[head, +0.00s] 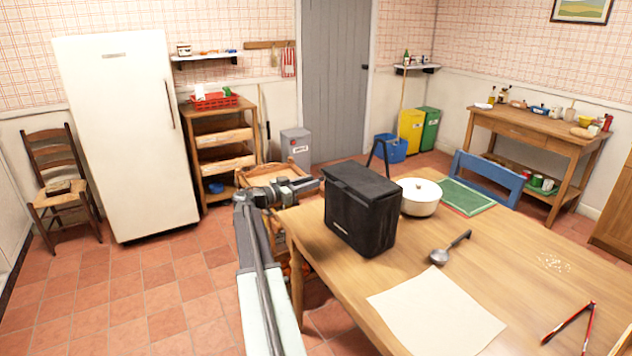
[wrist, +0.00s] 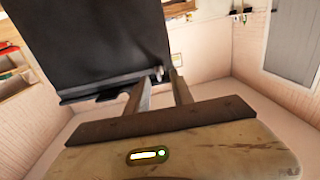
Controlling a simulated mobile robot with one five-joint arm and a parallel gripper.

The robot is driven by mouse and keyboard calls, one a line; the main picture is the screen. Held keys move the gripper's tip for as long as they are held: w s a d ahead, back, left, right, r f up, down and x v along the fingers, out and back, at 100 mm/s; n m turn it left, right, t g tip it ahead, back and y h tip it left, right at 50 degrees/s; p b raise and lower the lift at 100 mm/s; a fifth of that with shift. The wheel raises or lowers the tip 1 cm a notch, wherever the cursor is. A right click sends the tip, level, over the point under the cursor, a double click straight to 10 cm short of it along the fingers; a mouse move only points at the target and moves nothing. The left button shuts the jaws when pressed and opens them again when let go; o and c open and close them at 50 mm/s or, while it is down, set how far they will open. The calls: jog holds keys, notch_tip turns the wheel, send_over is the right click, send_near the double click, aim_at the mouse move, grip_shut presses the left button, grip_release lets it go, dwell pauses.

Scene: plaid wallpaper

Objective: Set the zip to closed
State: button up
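A black box-shaped bag (head: 362,215) stands upright on the wooden table, its lid looking flat on top and a carry handle raised behind it. My gripper (head: 316,184) is at the bag's upper left side in the head view. In the wrist view the bag's dark side (wrist: 95,40) fills the upper left. My gripper (wrist: 160,76) has its two fingers apart, with the tips close to the bag's edge. A small pale piece (wrist: 158,74), perhaps the zip pull, shows between the tips. I cannot tell whether the fingers touch it. The zip's track is too small to make out.
On the table (head: 510,262) are a cream pot (head: 420,200), a green mat (head: 466,196), a ladle (head: 440,256), a paper sheet (head: 434,314) and red tongs (head: 570,322). A blue chair (head: 488,178) stands at the far side. Open floor lies left of the table.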

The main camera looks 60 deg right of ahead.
jog(key=v, duration=0.5)
